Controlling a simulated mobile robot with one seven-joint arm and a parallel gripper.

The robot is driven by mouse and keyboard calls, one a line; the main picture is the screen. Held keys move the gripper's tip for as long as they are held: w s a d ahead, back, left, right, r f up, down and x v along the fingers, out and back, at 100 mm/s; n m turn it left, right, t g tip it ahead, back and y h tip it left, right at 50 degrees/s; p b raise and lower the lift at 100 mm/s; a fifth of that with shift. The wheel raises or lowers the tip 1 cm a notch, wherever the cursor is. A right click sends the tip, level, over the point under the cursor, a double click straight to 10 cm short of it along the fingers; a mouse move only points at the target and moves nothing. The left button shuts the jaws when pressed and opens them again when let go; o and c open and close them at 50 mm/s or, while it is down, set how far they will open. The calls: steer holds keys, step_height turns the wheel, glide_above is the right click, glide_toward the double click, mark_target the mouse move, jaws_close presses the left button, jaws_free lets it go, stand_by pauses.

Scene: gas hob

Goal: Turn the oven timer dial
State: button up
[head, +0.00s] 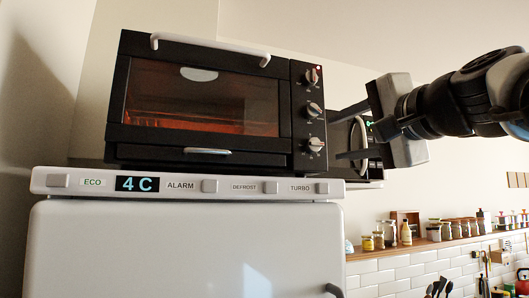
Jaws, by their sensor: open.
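The black toaster oven (200,140) stands on top of a white fridge. Its right panel carries three silver knobs in a column: an upper knob (312,76), a middle knob (313,109) and a lower knob (316,145). Their labels are too small to read, so I cannot tell which is the timer dial. My gripper (338,136) comes in from the right with its fingers pointing left. It is open and empty, one finger above the other. The fingertips appear just right of the middle and lower knobs; contact is not visible.
The fridge (190,250) has a display strip reading 4 C. Another dark appliance (358,135) stands behind my gripper, partly hidden. A wall shelf (440,243) with several jars is at the lower right. The space in front of the oven door is clear.

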steer(key=v, duration=0.9)
steer(key=shift+b, duration=0.3)
steer(key=w+a+f+n+g+h+p, duration=0.1)
steer(key=a+f+n+g+p, duration=0.15)
steer(key=f, duration=0.75)
steer(key=w+a+f+n+g+p, duration=0.1)
steer(key=a+f+n+g+p, duration=0.15)
steer(key=f, duration=0.65)
steer(key=s+f+n+g+h+p, duration=0.1)
steer(key=s+f, duration=0.4)
steer(key=f, duration=0.7)
steer(key=s+f+n+g+h+p, duration=0.2)
steer(key=s+f+n+g, duration=0.3)
steer(key=f, duration=0.7)
steer(key=shift+s+a+n+g+h, duration=0.3)
steer(key=shift+s+n+g+h, duration=0.15)
steer(key=shift+h, duration=0.45)
